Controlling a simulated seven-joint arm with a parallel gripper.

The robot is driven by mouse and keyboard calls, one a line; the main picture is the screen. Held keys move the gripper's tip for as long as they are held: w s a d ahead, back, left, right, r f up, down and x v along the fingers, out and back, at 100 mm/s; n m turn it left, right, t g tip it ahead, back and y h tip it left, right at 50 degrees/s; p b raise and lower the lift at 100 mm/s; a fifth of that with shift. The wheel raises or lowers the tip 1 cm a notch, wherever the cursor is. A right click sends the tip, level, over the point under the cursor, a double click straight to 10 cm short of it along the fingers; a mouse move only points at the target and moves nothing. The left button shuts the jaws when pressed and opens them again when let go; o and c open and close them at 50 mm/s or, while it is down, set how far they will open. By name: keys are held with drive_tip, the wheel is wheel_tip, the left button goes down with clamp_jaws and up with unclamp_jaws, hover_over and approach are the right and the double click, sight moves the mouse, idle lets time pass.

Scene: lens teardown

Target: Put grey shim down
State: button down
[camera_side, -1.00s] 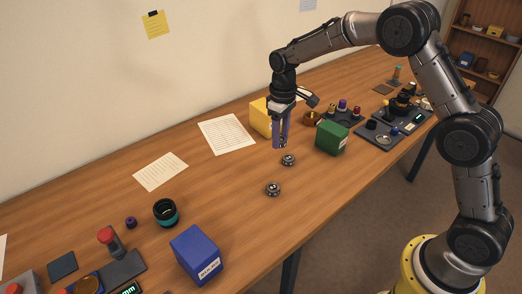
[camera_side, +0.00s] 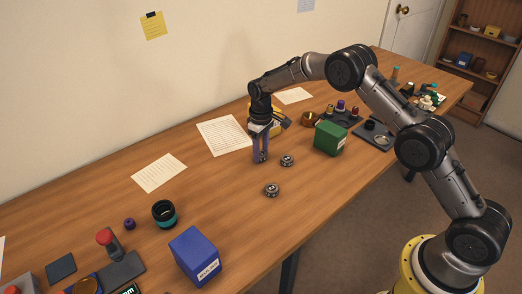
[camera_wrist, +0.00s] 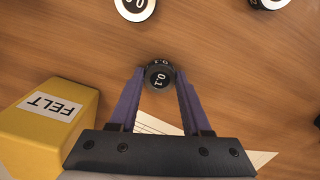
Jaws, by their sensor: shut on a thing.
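My gripper (camera_wrist: 159,78) is shut on a small dark round piece marked 0.1, the grey shim (camera_wrist: 158,76), held between the two purple fingertips. In the side view my gripper (camera_side: 261,160) points straight down, with its tips very low over the wooden table. The shim is hard to make out there. I cannot tell whether it touches the wood. Two similar round pieces lie flat on the table: one (camera_side: 287,161) just right of the fingertips, the other (camera_side: 272,190) nearer the front. Both show partly at the top of the wrist view.
A yellow box labelled FELT (camera_wrist: 45,115) stands close to my gripper. A green box (camera_side: 331,139) is to the right, a blue box (camera_side: 195,256) at the front left. A printed sheet (camera_side: 223,136) lies behind. The wood left of the fingertips is clear.

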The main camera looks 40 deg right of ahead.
sight(261, 153)
drive_tip(key=shift+f, duration=0.1)
drive_tip(key=shift+c, duration=1.8)
unclamp_jaws()
drive_tip(key=s+r+t, duration=0.1)
drive_tip(key=s+r, duration=0.3)
drive_tip(key=r, duration=0.7)
drive_tip(key=s+r, duration=0.3)
drive_tip(key=r, duration=0.8)
drive_tip(key=s+r+m+t, duration=0.1)
drive_tip(key=s+r, duration=0.3)
drive_tip(key=s, duration=0.7)
drive_tip(key=s+r+m+t, duration=0.1)
drive_tip(key=s+r, duration=0.3)
drive_tip(key=s, duration=0.8)
drive_tip(key=shift+d+r+t, duration=0.15)
drive_tip(key=shift+d+t, duration=0.3)
drive_tip(key=shift+t, duration=0.15)
drive_tip(key=shift+o, duration=0.5)
drive_tip(key=s+f+m+t, duration=0.1)
drive_tip(key=s+f, duration=0.3)
drive_tip(key=s, duration=0.7)
drive_tip(key=shift+f, duration=0.3)
